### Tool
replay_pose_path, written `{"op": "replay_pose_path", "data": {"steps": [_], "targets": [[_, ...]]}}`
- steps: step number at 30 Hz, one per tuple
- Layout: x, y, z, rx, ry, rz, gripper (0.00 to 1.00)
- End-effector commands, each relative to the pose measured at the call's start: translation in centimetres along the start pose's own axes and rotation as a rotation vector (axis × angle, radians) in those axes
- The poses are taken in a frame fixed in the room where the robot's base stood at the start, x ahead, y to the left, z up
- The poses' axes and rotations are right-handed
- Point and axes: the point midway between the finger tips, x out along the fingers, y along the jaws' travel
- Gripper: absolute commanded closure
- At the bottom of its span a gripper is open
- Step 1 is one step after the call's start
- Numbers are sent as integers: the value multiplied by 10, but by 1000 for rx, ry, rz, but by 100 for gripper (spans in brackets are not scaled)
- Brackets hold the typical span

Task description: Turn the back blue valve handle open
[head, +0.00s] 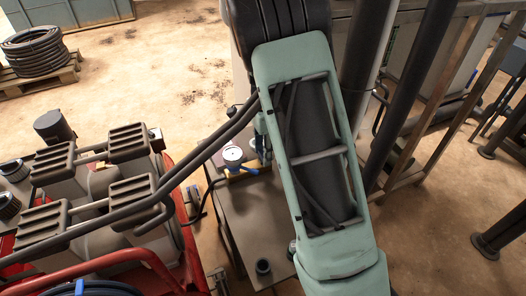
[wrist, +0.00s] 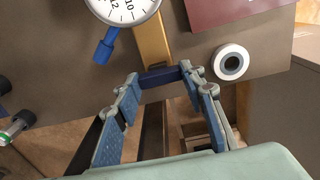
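My gripper (wrist: 161,84) is open in the wrist view, its two fingers wide apart. A dark blue valve handle (wrist: 160,76) spans the gap between the fingertips, across the end of a brass-coloured body (wrist: 152,36). I cannot tell whether the fingertips touch it. A second blue handle (wrist: 104,46) sticks out below a white round gauge (wrist: 124,6), left of the fingers. In the head view the gauge (head: 232,154) and a blue handle (head: 243,170) show left of my arm. My arm hides most of the gripper and the handle between its fingers there.
A white round fitting (wrist: 231,63) sits close to the right finger. A grey-brown bench (head: 245,222) lies below the gauge. Red machinery with black-lidded containers (head: 130,143) stands to the left. Dark vertical pipes and a metal frame stand to the right. Open floor (head: 150,70) lies behind.

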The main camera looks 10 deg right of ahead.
Motion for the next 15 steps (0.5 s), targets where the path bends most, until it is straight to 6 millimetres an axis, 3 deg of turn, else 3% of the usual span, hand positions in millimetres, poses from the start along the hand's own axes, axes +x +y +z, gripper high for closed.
{"op": "replay_pose_path", "data": {"steps": [5,15], "targets": [[0,0,0,0,0,0,87],[-1,0,0,-60,0,1,87]]}}
